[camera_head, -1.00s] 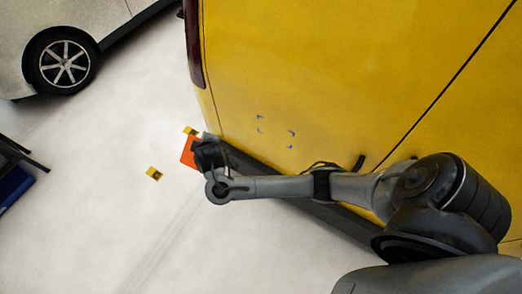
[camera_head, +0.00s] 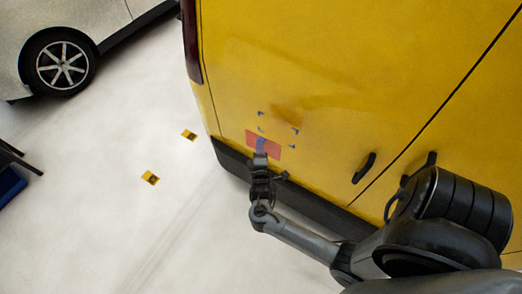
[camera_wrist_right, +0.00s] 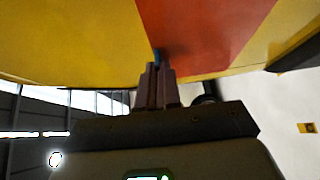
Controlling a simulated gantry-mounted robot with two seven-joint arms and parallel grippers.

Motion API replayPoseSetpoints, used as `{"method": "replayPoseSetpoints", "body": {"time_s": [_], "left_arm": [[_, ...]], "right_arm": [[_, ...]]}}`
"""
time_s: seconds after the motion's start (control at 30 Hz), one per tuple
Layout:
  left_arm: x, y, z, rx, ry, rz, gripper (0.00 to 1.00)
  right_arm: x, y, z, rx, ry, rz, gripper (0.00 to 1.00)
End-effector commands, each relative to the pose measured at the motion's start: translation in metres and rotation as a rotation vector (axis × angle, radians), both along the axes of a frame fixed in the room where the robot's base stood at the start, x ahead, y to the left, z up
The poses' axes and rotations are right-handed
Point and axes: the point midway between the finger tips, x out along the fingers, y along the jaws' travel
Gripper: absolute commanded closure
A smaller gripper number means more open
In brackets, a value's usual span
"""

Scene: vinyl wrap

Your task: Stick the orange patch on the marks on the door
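The orange patch (camera_head: 273,151) is in front of the lower yellow door (camera_head: 330,80), close to it; whether it touches is unclear. Small blue corner marks (camera_head: 295,131) show on the door just above and to the right of the patch, whose upper edge is close to the lower marks. My right gripper (camera_head: 261,161) is below the patch, with a blue strip between its fingertips and the patch. In the right wrist view, the fingers (camera_wrist_right: 157,85) are together at a blue piece, and the patch (camera_wrist_right: 210,30) fills the upper middle. My left gripper is not in view.
A black door handle (camera_head: 364,168) is right of the patch. A dark bumper strip (camera_head: 232,160) runs along the van's bottom. Yellow markers (camera_head: 150,178) lie on the pale floor. A light car (camera_head: 65,62) stands at upper left.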

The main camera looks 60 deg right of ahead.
Motion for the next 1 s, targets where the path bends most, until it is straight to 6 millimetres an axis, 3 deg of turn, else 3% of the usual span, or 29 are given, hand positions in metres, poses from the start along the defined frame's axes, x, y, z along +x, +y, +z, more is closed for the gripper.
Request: {"method": "replayPoseSetpoints", "body": {"time_s": [0.17, 0.7, 1.0], "left_arm": [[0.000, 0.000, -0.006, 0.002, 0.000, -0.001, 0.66], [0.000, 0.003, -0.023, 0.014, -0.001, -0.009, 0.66], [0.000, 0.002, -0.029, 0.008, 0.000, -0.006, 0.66]], "right_arm": [[-0.008, -0.009, -0.004, -0.024, -0.003, -0.020, 1.00], [-0.006, -0.060, -0.004, -0.023, -0.004, -0.020, 1.00], [-0.006, -0.077, -0.003, -0.021, -0.003, -0.019, 1.00]]}}
